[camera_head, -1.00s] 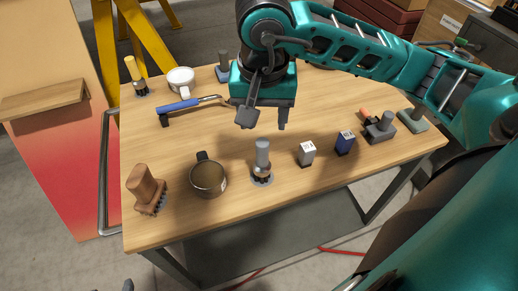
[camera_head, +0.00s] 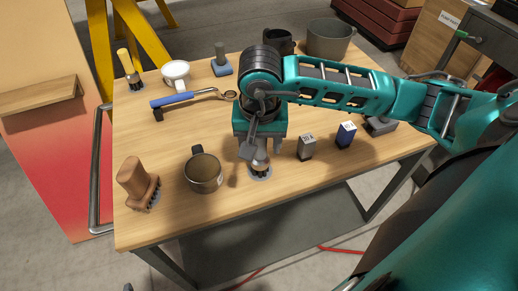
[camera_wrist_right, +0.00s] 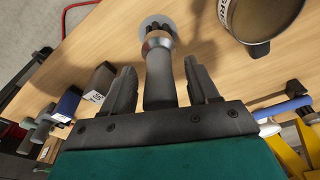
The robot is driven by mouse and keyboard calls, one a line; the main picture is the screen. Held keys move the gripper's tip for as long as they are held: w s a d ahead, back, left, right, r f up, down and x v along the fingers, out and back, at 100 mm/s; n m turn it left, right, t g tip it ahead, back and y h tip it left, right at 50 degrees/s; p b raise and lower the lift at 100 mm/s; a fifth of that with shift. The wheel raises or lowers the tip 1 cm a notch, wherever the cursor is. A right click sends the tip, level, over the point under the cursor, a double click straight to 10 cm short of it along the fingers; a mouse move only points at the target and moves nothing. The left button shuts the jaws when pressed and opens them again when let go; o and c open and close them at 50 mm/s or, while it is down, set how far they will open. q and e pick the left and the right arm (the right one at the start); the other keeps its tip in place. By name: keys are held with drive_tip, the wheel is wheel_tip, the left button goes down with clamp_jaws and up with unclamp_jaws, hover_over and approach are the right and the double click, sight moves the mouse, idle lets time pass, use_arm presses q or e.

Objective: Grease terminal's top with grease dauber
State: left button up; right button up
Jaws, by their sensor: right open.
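A grey-handled dauber (camera_head: 260,165) with a metal collar stands upright on a pale disc near the table's front edge. In the right wrist view its grey handle (camera_wrist_right: 160,85) lies between the fingers. My right gripper (camera_head: 261,152) is open around the handle, one finger on each side; the wrist view (camera_wrist_right: 160,68) shows gaps at both. The head view hides most of the handle behind the gripper. I cannot tell which thing is the terminal; a grey block with an upright post (camera_head: 222,67) stands at the back, and another block (camera_head: 380,126) at the right. My left gripper is not in view.
Left of the gripper stand a mug (camera_head: 203,173) and a brown brush (camera_head: 137,180). A grey box (camera_head: 306,148) and a blue box (camera_head: 346,134) stand to the right.

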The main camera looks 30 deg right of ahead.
idle(0.3)
drive_tip(key=shift+r, duration=0.25)
clamp_jaws()
idle(0.6)
drive_tip(key=shift+r+p, duration=1.3)
drive_tip(key=shift+r, duration=1)
drive_tip(key=shift+r+p, duration=0.45)
drive_tip(key=shift+r, duration=0.8)
